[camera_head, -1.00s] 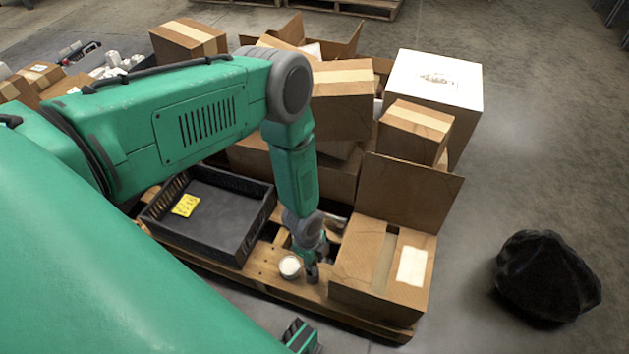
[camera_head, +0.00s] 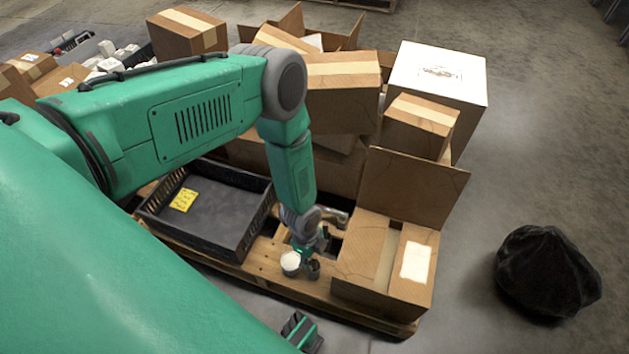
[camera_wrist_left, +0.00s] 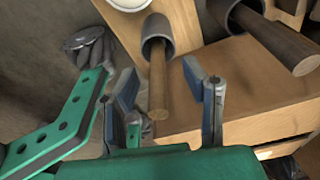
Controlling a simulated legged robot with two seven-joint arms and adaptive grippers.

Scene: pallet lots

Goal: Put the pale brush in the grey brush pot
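My left gripper (camera_head: 304,250) is low over the pallet in the head view. In the left wrist view its two fingers (camera_wrist_left: 165,95) are apart. A pale wooden brush handle (camera_wrist_left: 158,85) shows between them, with visible space on both sides. The handle sticks out of a grey brush pot (camera_wrist_left: 154,28), leaning on its rim. The pot also shows in the head view (camera_head: 313,269), beside a white-topped round container (camera_head: 290,261). The bristles are hidden.
A darker wooden handle (camera_wrist_left: 275,40) is at the wrist view's upper right. A black crate (camera_head: 215,215) stands left of the gripper and an open carton (camera_head: 350,255) right. Stacked boxes rise behind. A black bag (camera_head: 546,275) lies on the floor at right.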

